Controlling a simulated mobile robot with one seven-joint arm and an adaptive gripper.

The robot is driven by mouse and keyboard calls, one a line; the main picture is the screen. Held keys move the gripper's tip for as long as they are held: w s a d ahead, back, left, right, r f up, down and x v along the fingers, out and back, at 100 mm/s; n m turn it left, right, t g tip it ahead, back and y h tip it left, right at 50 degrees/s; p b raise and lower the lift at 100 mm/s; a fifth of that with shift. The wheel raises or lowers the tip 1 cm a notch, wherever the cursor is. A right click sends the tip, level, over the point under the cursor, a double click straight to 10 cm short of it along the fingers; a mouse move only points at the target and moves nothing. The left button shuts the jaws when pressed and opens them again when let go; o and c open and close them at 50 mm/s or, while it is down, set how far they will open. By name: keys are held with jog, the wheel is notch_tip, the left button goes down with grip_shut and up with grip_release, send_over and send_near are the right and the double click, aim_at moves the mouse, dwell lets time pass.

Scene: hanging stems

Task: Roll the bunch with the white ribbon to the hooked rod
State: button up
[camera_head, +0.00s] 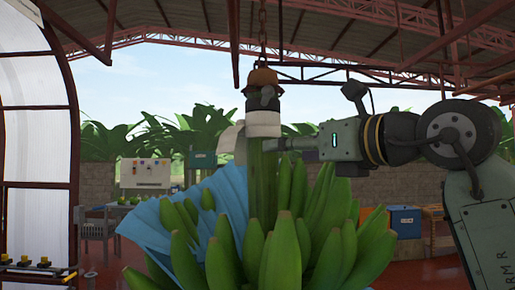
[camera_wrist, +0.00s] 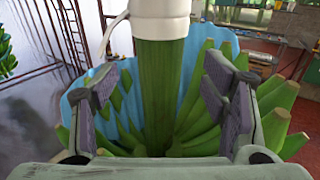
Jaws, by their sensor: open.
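The banana bunch (camera_head: 285,245) hangs in front of me, green and large, with blue sheeting (camera_head: 228,195) behind its left side. Its thick green stem (camera_head: 262,165) hangs upright below a white band (camera_head: 264,123), and a pale white piece (camera_head: 232,143) sticks out to the left. My gripper (camera_head: 277,144) reaches in from the right at the stem, just below the band. In the wrist view my gripper (camera_wrist: 158,92) is open, and the stem (camera_wrist: 160,75) stands between its fingers with a gap on each side. I cannot tell whether any finger touches. No hooked rod is clearly identifiable.
A chain (camera_head: 262,25) and orange-capped hanger (camera_head: 263,78) hold the bunch from above. Red roof beams cross overhead. A blue box (camera_head: 405,221) stands behind on the right, and a white control cabinet (camera_head: 145,174) at the back left. Another green bunch (camera_wrist: 5,52) shows at the wrist view's left edge.

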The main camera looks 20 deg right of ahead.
jog(key=p+x, duration=0.2)
jog(key=x, duration=0.6)
jog(key=shift+w+a+p, duration=0.1)
jog(key=shift+w+p, duration=0.2)
jog(key=shift+w, duration=0.1)
jog(key=shift+f, duration=0.1)
jog(key=shift+c, duration=0.3)
grip_shut()
